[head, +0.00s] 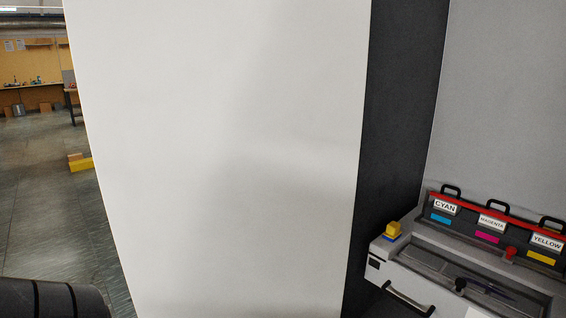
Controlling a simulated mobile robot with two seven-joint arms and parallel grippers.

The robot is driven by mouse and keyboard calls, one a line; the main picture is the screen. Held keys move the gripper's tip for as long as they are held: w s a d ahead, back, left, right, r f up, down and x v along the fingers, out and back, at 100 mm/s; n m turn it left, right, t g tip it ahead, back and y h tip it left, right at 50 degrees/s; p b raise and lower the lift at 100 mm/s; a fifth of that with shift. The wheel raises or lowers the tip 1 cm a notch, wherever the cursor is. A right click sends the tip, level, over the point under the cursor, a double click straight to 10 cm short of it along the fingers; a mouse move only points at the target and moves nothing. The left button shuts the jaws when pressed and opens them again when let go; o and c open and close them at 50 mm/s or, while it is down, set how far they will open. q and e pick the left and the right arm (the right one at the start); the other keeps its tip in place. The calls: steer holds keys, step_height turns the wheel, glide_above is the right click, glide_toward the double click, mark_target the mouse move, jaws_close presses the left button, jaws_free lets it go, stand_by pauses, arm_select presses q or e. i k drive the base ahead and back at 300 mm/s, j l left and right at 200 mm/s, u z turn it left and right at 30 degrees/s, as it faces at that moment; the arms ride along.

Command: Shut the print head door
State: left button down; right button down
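A large flat white panel (225,150) fills the middle of the head view and stands upright, close to me. A dark grey panel (400,120) adjoins its right edge. I cannot tell whether the white panel is the print head door or a fixed side of the machine; no handle or hinge shows on it. Right of it, low down, is an ink station with units labelled cyan (443,213), magenta (489,229) and yellow (544,249), each under a black handle. Neither of my grippers is in view.
Open tiled floor (45,215) lies left, with a yellow block (81,165) and a distant workbench (30,85).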

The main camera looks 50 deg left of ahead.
mark_target(225, 136)
steer(key=k+j+z, duration=0.3)
steer(key=k+j, duration=0.65)
steer(key=j, duration=0.15)
steer(key=k+j+z, duration=0.15)
steer(key=j, duration=0.25)
steer(key=k+j+z, duration=0.15)
steer(key=k+j, duration=0.2)
steer(key=k+j+z, duration=0.1)
steer(key=j, duration=0.2)
steer(key=k+j+z, duration=0.1)
steer(key=j, duration=0.25)
steer(key=k+j+z, duration=0.1)
steer(key=j, duration=0.2)
steer(key=j+z, duration=0.1)
steer(key=j, duration=0.35)
steer(key=k+j+z, duration=0.15)
steer(key=j, duration=0.3)
steer(key=j+z, duration=0.3)
steer(key=j, duration=0.6)
steer(key=i+j, duration=0.15)
steer(key=j, duration=0.3)
steer(key=i+j+z, duration=0.1)
steer(key=j, duration=0.3)
steer(key=k+j+z, duration=0.2)
steer(key=j, duration=0.3)
steer(key=i, duration=0.1)
